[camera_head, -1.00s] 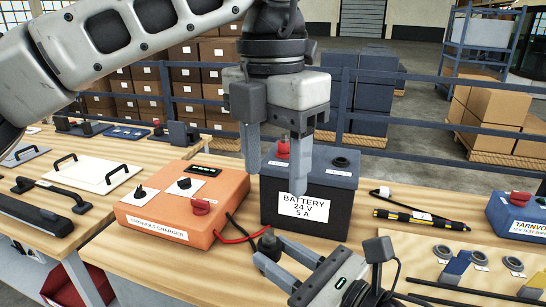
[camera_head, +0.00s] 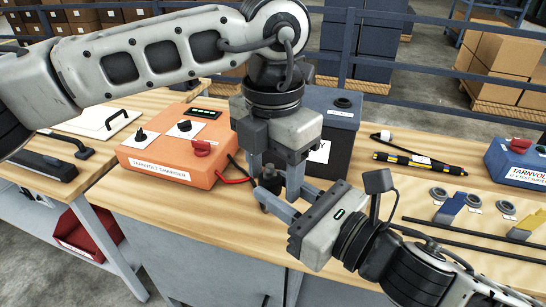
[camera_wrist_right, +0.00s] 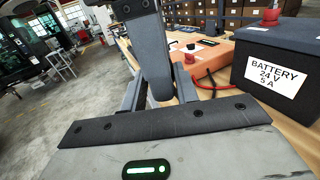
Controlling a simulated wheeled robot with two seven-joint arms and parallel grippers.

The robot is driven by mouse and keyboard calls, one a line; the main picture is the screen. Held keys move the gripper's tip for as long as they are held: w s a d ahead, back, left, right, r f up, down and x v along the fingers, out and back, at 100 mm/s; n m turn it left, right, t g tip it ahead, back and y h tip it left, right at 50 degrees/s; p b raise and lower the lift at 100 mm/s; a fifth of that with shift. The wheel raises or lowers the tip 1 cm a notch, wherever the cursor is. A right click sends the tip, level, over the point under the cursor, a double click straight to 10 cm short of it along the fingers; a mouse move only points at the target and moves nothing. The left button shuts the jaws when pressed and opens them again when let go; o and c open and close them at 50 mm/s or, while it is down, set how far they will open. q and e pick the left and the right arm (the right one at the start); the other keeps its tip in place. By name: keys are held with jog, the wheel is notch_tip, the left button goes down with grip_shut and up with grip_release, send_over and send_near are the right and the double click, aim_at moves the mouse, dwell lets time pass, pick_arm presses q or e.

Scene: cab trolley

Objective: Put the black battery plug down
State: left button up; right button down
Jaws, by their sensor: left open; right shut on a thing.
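The black battery plug (camera_head: 271,183) is small and dark in the head view, at the tips of my right gripper (camera_head: 270,200), which is shut on it. My left gripper (camera_head: 274,186) points down from above with its fingers open, one on each side of the plug. Whether they touch it, I cannot tell. The plug is held in front of the battery (camera_head: 338,145), beside the orange charger (camera_head: 145,158). In the right wrist view a left finger (camera_wrist_right: 155,60) stands before my right gripper and largely hides the plug.
Red and black leads (camera_head: 236,180) run from the charger toward the plug. The bench top (camera_head: 130,210) is clear in front of the charger.

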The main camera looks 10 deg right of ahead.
pick_arm(q)
jog(key=c, duration=1.1)
pick_arm(e)
jog(key=c, duration=1)
grip_release()
